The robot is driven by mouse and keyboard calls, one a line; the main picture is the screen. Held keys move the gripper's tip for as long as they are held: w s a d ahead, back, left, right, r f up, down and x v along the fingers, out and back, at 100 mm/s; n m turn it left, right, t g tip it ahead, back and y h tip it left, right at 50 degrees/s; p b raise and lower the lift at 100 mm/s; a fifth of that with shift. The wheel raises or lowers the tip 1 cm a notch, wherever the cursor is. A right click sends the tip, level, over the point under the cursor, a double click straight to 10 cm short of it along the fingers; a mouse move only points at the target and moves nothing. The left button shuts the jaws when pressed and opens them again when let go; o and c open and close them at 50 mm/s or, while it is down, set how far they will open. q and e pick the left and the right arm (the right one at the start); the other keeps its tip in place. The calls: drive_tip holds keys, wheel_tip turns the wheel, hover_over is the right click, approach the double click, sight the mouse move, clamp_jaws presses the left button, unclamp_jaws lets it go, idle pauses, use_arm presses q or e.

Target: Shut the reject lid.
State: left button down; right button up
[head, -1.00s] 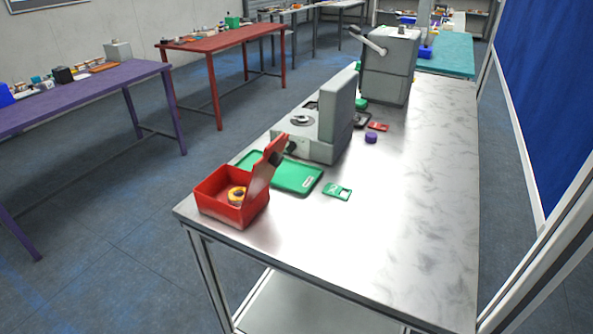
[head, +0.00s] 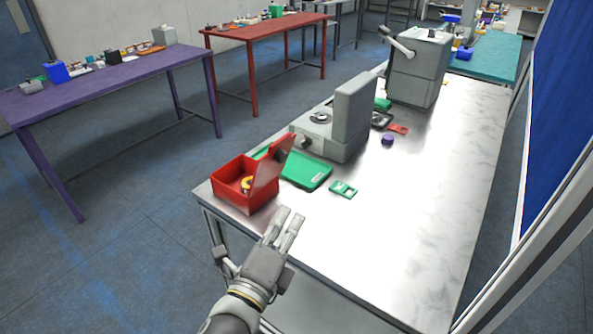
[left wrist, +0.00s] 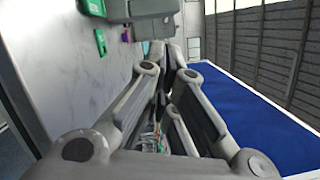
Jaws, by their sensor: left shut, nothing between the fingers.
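The red reject box (head: 236,192) sits at the near left corner of the metal-topped table in the head view. Its red lid (head: 271,167) stands raised and tilted on the box's right side. The box is not seen there. My right gripper is not in view.
A green tray (head: 306,172) lies right behind the lid, with a small green card (head: 343,189) beside it. A grey scanner-like machine (head: 335,125) stands behind. The table's right part (head: 420,210) is clear.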

use_arm(q)
drive_tip(key=w+r+p, duration=0.2)
drive_tip(key=w+p, duration=0.1)
drive_tip(key=w, duration=0.8)
drive_tip(key=shift+w+d+r, duration=0.25)
drive_tip(key=shift+d, duration=0.1)
drive_tip(key=shift+r+p, duration=0.1)
drive_tip(key=shift+p, duration=0.3)
